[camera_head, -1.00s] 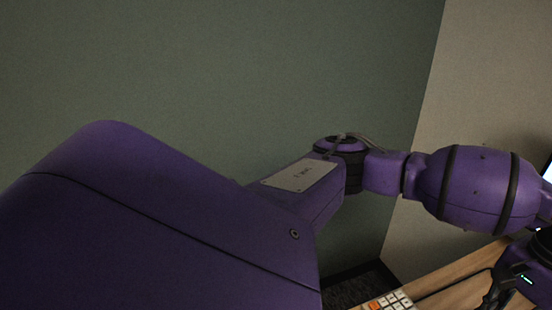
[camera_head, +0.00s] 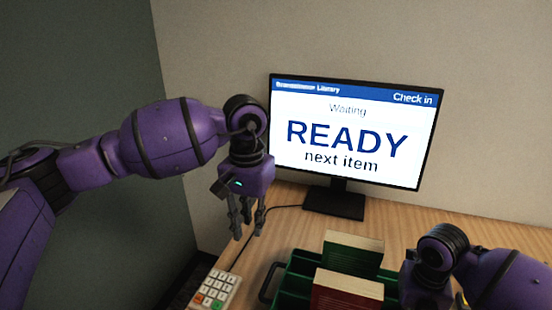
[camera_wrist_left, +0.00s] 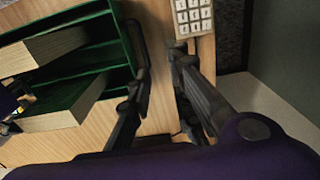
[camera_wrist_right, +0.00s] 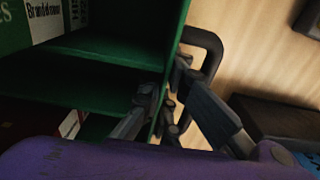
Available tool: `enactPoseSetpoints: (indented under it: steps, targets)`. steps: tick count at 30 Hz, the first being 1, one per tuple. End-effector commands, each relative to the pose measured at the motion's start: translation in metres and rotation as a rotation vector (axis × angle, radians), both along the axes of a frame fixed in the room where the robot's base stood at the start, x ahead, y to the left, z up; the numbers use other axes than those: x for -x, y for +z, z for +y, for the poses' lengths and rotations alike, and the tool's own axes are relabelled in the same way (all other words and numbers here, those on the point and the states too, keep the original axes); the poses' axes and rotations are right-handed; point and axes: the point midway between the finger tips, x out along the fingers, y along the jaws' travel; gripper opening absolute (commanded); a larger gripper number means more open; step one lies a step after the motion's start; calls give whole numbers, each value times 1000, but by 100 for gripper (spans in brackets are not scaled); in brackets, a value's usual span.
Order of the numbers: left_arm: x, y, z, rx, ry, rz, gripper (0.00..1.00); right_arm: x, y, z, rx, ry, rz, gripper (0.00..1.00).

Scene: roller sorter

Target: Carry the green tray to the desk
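The green tray (camera_head: 296,276) lies on the wooden desk in the head view. It holds a green book (camera_head: 352,254) and a red book (camera_head: 345,292). My left gripper (camera_head: 246,218) is open and empty, pointing down above and left of the tray's left handle (camera_head: 270,283). The left wrist view shows its spread fingers (camera_wrist_left: 160,68) beside the tray's dark handle (camera_wrist_left: 136,45). My right gripper (camera_wrist_right: 167,78) is at the tray's other end, its fingers apart at the side wall and the dark handle (camera_wrist_right: 214,48). Contact there is unclear.
A monitor (camera_head: 345,135) reading "READY next item" stands at the back of the desk (camera_head: 240,262). A keypad (camera_head: 215,290) lies by the left edge. In the right wrist view, a dark box-like object (camera_wrist_right: 275,120) is beside the handle. Bare desk lies behind the tray.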

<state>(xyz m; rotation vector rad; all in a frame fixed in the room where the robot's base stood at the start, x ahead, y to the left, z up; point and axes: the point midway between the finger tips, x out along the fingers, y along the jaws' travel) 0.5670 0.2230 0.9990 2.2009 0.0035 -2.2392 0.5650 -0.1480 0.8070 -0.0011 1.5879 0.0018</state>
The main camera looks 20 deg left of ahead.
Motion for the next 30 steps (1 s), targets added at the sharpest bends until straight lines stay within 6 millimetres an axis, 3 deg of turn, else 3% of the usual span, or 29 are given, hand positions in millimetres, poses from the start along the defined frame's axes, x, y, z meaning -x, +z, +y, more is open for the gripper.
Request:
enactPoseSetpoints:
  steps: [7, 16, 21, 30]
  targets:
    - [0, 9, 15, -1, 1, -1, 19, -1, 2, 1, -2, 1, -3, 0]
    - [0, 10, 17, 0, 0, 0, 19, -1, 2, 1, -2, 1, -4, 0]
    - [0, 10, 17, 0, 0, -1, 19, -1, 1, 1, -2, 1, -3, 19]
    - [0, 9, 17, 0, 0, 0, 19, 0, 2, 0, 0, 0, -1, 19]
